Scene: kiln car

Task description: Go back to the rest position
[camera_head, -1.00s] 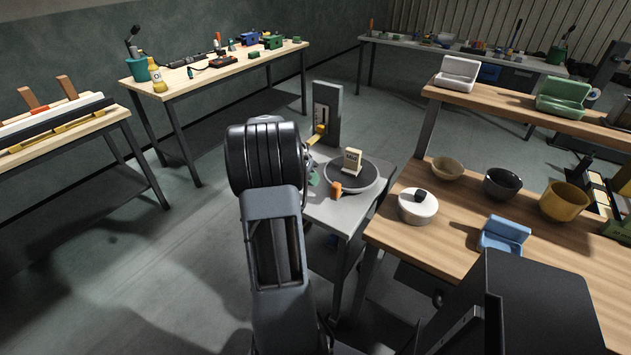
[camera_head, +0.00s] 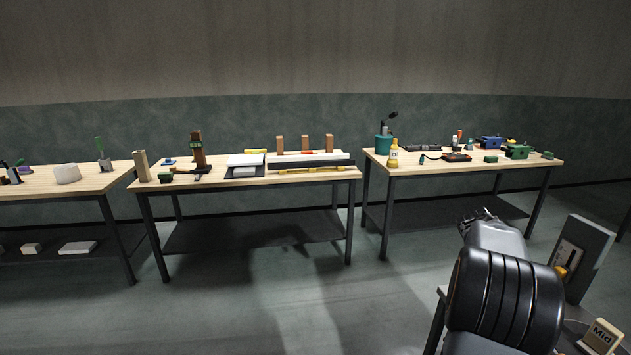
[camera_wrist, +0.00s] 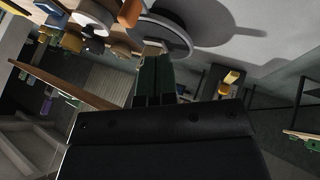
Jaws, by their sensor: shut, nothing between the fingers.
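My gripper shows in the wrist view (camera_wrist: 155,82) as two dark fingers together, with nothing between them. It points toward a round grey turntable (camera_wrist: 177,42) beyond it; I cannot tell the distance. In the head view, my arm stands at the lower right, with its black ribbed joint large in front. The fingertips are not clear there. Beside the arm are a grey upright panel (camera_head: 592,250) and a cream block marked "Mid" (camera_head: 602,337). An orange piece (camera_wrist: 129,13) lies by the turntable in the wrist view.
A workbench with bars and blocks (camera_head: 230,180) stands at middle left. Another with a green pot and tools (camera_head: 470,168) stands behind my arm, and a third (camera_head: 60,188) is at far left. The floor (camera_head: 300,310) in front of them is clear.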

